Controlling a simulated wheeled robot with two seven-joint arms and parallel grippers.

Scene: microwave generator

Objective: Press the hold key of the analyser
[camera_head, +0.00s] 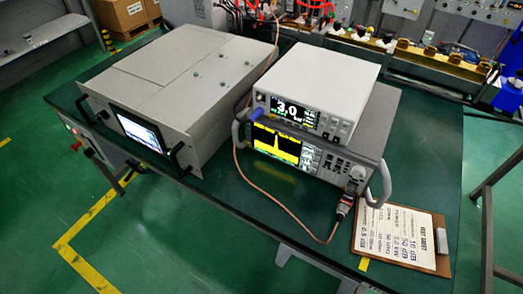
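The analyser (345,158) is the lower, wider grey unit of a stack of two on the green table. Its screen (275,143) is lit yellow with a dark trace and one narrow peak. Small keys (309,155) stand right of the screen, and a round knob (357,173) is near its right end. The key labels are too small to read, so I cannot tell which one is hold. A white meter (318,85) showing "3.0" sits on top of the analyser. Neither of my grippers is in view.
A large grey rack unit (185,85) with a lit screen stands left of the stack. A copper-coloured cable (262,188) loops in front of the analyser to a connector (345,206). A clipboard (402,240) lies at the table's front right. Hardware lines the back.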

